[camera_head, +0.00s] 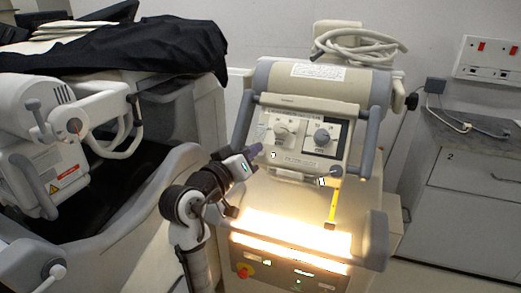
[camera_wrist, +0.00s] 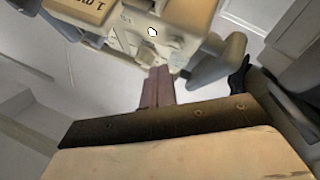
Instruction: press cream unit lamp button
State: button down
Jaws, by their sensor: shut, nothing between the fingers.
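The cream unit (camera_head: 260,200) stands in the middle of the head view, with a tilted control panel (camera_head: 300,165) bearing two dials. A small white round button (camera_head: 273,155) sits at the panel's lower left; a white round button also shows in the wrist view (camera_wrist: 152,32). I cannot tell for sure whether it is the lamp button. My gripper (camera_head: 257,149) is at the panel's left edge, left of that button. In the wrist view my gripper (camera_wrist: 160,70) is shut and empty, its tips pointing at the panel's edge below the button. Contact cannot be told.
Grey handles (camera_head: 373,125) flank the panel. A yellow strip (camera_head: 333,207) hangs below it, over a brightly lit shelf (camera_head: 290,238). A red knob (camera_head: 243,271) is lower down. A white machine (camera_head: 45,140) and black cover (camera_head: 150,45) are left; a grey cabinet (camera_head: 470,195) is right.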

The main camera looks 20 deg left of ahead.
jog(key=s+r+p, duration=0.1)
jog(key=s+r, duration=0.1)
jog(key=shift+s+r+p, duration=0.3)
jog(key=shift+s+p, duration=0.05)
jog(key=shift+s, duration=0.05)
dwell(0.5)
